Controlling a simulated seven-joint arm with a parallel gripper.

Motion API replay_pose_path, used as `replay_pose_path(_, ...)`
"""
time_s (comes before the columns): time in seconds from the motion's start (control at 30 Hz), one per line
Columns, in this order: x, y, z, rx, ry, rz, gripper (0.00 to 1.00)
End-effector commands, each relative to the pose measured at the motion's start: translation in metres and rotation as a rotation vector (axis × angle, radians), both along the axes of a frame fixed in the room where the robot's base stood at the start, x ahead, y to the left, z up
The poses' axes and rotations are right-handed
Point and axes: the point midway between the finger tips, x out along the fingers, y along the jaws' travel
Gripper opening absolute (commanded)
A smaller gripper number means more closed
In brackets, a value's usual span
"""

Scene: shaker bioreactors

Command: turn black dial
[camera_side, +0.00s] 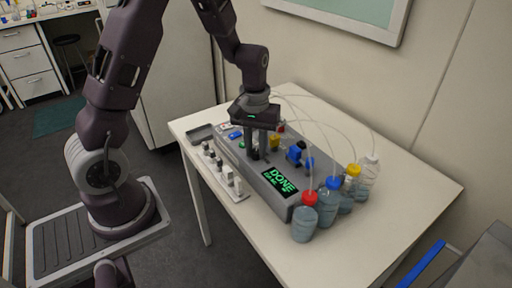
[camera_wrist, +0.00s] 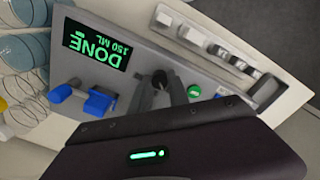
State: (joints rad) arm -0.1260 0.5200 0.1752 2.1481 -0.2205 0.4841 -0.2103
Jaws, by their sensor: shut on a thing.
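The black dial (camera_wrist: 160,78) is on the top of the grey bioreactor box, between my fingers in the wrist view. My gripper (camera_wrist: 163,90) points down and is shut on the dial, with one finger on each side of it. In the side view my gripper (camera_side: 259,152) reaches down to the top of the grey box (camera_side: 272,192), and its fingers mostly hide the dial. The box's display (camera_side: 279,181) shows green text reading DONE; in the wrist view the display (camera_wrist: 95,44) reads DONE and 150 ML.
Blue knobs (camera_side: 295,154) and a yellow knob (camera_side: 275,141) stand close to my fingers. A green button (camera_wrist: 194,91) is beside them. Capped bottles (camera_side: 304,219) with tubes stand at the box's right end. A strip with white parts (camera_side: 228,176) lies in front. The table's right side (camera_side: 410,185) is clear.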

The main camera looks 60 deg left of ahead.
Motion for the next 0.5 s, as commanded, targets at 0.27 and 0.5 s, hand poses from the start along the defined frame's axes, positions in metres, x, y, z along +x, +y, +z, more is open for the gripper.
replay_pose_path(0.27,0.0007,-0.0001,0.0010,0.000,-0.003,0.147,0.00)
replay_pose_path(0.5,0.0008,-0.0001,0.0010,0.000,-0.003,0.207,0.00)
